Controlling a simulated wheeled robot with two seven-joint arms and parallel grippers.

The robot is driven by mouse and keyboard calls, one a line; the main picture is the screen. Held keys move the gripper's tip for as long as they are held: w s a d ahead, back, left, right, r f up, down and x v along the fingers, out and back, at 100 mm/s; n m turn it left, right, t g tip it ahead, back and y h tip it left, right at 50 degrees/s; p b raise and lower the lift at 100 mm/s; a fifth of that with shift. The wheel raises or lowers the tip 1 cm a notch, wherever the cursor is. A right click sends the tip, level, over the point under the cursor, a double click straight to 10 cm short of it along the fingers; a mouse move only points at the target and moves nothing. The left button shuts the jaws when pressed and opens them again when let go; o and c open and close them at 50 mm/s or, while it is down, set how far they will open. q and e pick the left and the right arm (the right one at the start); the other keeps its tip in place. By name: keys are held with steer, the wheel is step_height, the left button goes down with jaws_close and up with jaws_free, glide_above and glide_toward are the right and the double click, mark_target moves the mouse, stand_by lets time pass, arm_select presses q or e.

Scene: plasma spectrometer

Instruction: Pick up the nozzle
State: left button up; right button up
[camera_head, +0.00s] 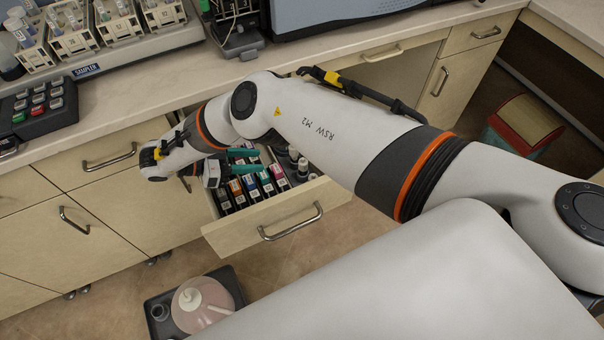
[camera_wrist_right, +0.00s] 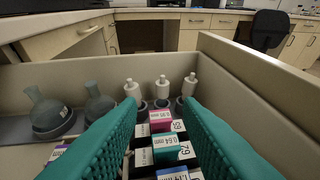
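Three white nozzle-shaped pieces (camera_wrist_right: 162,88) with narrow tops stand upright at the far end of an open drawer (camera_head: 285,218). I cannot tell which piece the task means. Small boxes with coloured labels, including a teal one (camera_wrist_right: 165,141) and a pink one (camera_wrist_right: 160,116), lie in front of them. My right gripper (camera_head: 257,160) reaches over the drawer with its teal fingers apart. In the right wrist view the fingers (camera_wrist_right: 160,108) are open and empty, with the boxes and white pieces showing between and beyond them. My left gripper is not in view.
Two grey flasks (camera_wrist_right: 46,110) stand at the drawer's left side in the wrist view. The drawer walls (camera_wrist_right: 235,85) enclose the space. The countertop (camera_head: 150,90) above carries a keypad (camera_head: 38,108) and sampler racks. A tray with a pinkish vessel (camera_head: 200,302) is below.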

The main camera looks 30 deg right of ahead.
mark_target(277, 169)
steer(key=p+x, duration=0.2)
steer(key=x, duration=0.4)
steer(key=shift+s+d+f+p, duration=0.1)
steer(key=shift+d+f+p, duration=0.05)
steer(key=shift+f+p, duration=0.2)
steer(key=p+x, duration=0.1)
steer(key=x, duration=0.2)
steer(key=p+x, duration=0.1)
steer(key=x, duration=0.1)
steer(key=shift+s+d+f, duration=0.2)
steer(key=shift+f, duration=0.2)
jaws_close()
step_height(277, 169, up, 10)
steer(key=shift+p, duration=0.45)
steer(key=shift+r, duration=0.1)
